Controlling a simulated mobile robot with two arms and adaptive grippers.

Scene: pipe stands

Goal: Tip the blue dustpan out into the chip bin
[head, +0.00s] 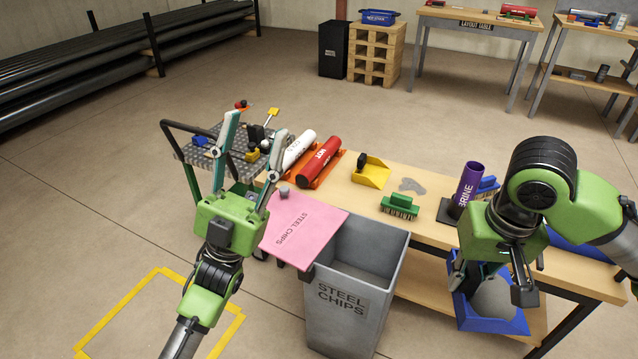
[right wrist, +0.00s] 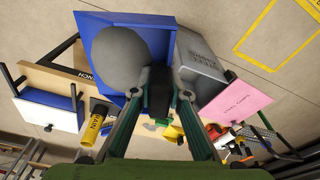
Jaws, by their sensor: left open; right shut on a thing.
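The chip bin (head: 392,287) is a grey open box marked STEEL CHIPS, standing in front of the workbench. Its pink lid (head: 305,230) is swung open to the left. The blue dustpan (head: 510,325) hangs right of the bin, apart from it, with a grey heap (head: 493,297) in it. My right gripper (right wrist: 160,90) is shut on the dustpan's dark handle. In the right wrist view the blue dustpan (right wrist: 93,40) holds the heap, with the bin (right wrist: 200,62) beside it. My left gripper (head: 252,140) is open and empty, above and left of the lid.
The workbench (head: 340,188) carries a green brush (head: 400,206), a yellow dustpan (head: 370,172), a purple BRINE cylinder (head: 468,185) and a grey patch (head: 411,185). Red (head: 319,162) and white cylinders lie at its left end. A cart (head: 190,155) with tools stands further left.

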